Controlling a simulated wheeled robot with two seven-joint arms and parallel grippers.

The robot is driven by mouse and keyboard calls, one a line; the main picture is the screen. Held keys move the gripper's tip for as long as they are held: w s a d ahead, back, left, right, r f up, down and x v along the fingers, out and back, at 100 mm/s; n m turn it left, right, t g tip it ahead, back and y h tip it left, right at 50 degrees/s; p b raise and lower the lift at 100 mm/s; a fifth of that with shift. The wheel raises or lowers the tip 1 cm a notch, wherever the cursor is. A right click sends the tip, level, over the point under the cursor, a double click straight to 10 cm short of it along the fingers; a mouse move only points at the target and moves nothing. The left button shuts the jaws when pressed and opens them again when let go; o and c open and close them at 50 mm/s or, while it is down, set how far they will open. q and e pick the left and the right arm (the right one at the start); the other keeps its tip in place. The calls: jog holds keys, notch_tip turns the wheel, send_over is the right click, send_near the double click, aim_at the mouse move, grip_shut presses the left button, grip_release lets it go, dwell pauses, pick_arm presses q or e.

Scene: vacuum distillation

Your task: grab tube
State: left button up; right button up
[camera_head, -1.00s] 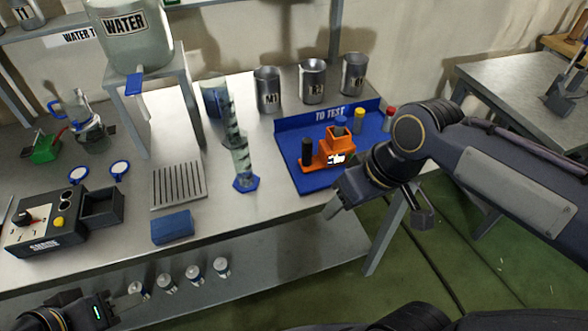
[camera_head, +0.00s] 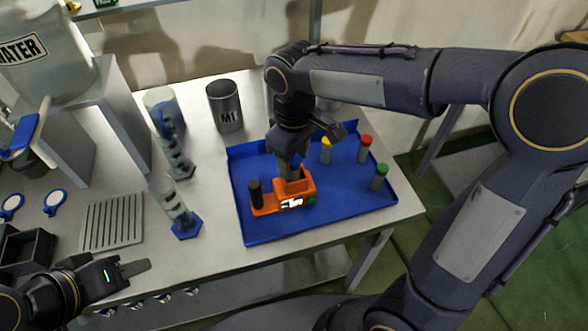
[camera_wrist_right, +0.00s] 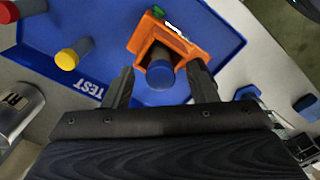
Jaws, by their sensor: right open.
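A blue-capped tube (camera_wrist_right: 160,75) stands in the square socket of an orange holder (camera_head: 262,210), seen end-on in the right wrist view. The holder (camera_wrist_right: 184,40) sits on the blue tray (camera_head: 335,215). My right gripper (camera_wrist_right: 161,86) is open, with one finger on each side of the blue cap and visible gaps between. In the head view my right gripper (camera_head: 289,158) points down over the holder and hides most of the tube. My left gripper (camera_head: 125,270) is low at the left, away from the tray; its jaw opening is unclear.
Yellow-capped (camera_head: 326,150), red-capped (camera_head: 365,148) and green-capped (camera_head: 379,177) tubes stand on the tray's right half. A black upright cylinder (camera_head: 255,193) is at the holder's left end. A metal cup (camera_head: 225,106) and glass cylinder (camera_head: 174,208) stand left of the tray. The tray's front right is clear.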

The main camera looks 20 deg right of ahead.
jog(key=shift+f, duration=0.65)
jog(key=c, duration=1.1)
jog(key=shift+o, duration=0.2)
jog(key=shift+r, duration=0.15)
